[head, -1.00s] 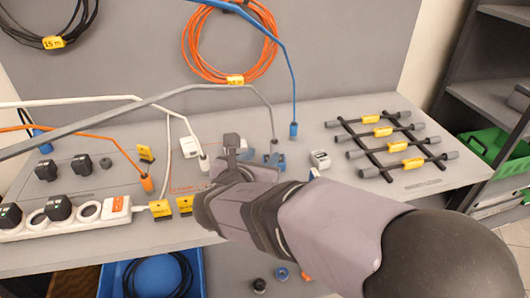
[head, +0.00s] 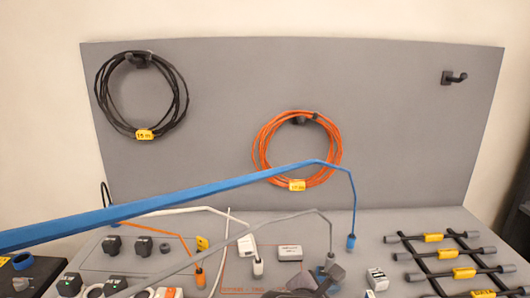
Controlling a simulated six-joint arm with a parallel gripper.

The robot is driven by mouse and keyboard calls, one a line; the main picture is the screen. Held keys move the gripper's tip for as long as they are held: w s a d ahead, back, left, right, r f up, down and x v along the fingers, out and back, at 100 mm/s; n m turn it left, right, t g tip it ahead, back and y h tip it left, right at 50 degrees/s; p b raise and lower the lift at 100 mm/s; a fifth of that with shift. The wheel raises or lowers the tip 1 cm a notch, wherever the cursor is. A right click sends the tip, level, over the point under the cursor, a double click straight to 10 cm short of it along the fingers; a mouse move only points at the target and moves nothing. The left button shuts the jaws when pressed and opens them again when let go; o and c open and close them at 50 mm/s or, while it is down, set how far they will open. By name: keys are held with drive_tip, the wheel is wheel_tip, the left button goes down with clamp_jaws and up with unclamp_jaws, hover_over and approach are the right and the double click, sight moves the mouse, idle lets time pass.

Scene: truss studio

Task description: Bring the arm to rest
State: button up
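My gripper (head: 304,283) is low at the bottom centre, over the bench, close to the blue-and-grey piece (head: 334,268) at the end of the grey cable. Its fingers are not clear, so I cannot tell whether it is open or shut, or whether it touches anything. The rest of my arm is outside the frame.
A grey backboard holds a black coil (head: 183,100), an orange coil (head: 258,155) and an empty hook (head: 454,77). A blue cable (head: 200,194) crosses the front left. Several dark bars (head: 405,257) lie at right. Black plugs (head: 112,244) stand at left.

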drive_tip(key=s+a+f+m+g+y+b, duration=0.2)
drive_tip(key=s+f+m+g+y+b, duration=0.45)
drive_tip(key=s+f+m, duration=1.15)
drive_tip(key=w+r+m+y+p, duration=0.1)
drive_tip(key=w+r+m+p, duration=0.2)
drive_tip(key=r+p, duration=1)
drive_tip(key=p, duration=0.3)
drive_tip(key=shift+r+m, duration=0.35)
drive_tip(key=shift+m, duration=0.05)
